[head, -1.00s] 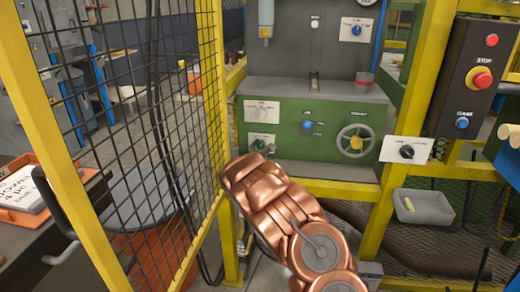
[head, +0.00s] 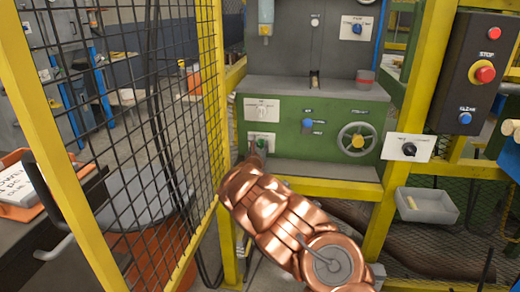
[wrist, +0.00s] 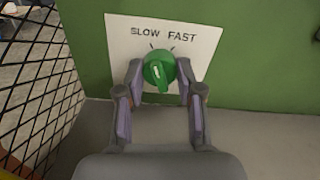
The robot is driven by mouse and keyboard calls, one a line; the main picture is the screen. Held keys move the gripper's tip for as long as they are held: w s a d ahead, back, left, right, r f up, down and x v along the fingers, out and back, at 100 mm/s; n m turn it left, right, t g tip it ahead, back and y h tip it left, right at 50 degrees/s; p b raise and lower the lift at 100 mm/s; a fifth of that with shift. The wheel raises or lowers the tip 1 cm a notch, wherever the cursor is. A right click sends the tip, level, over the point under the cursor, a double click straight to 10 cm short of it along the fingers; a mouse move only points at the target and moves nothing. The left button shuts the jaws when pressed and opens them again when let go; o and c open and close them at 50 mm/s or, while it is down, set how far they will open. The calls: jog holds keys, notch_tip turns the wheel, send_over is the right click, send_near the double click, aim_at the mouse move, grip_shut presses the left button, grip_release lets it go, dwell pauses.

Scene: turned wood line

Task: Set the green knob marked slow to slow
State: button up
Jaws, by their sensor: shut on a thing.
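The green knob (wrist: 158,72) sits on a white plate (wrist: 205,45) marked SLOW and FAST, with SLOW on the left. A short tick shows under each word. The knob's grip bar stands nearly upright, its lower end leaning slightly right; which end is the pointer is hard to tell. My gripper (wrist: 160,68) is shut on the knob, one finger on each side. In the head view my gripper (head: 257,152) is at the lower left plate of the green panel (head: 340,110), partly covering the plate and knob.
A yellow-framed mesh fence (head: 150,110) stands close to the left of my arm. A white switch plate (head: 262,109) is just above, and a blue knob (head: 307,124) and a handwheel (head: 357,142) are to the right. A grey ledge (wrist: 255,135) lies below the knob.

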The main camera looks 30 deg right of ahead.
jog(key=shift+n, duration=0.7)
jog(key=o, duration=1.1)
jog(key=shift+o, duration=0.2)
jog(key=shift+a, duration=0.15)
jog(key=shift+s+a+r, duration=0.1)
jog(key=shift+s+a, duration=0.25)
jog(key=shift+s, duration=0.1)
jog(key=shift+v, duration=5.35)
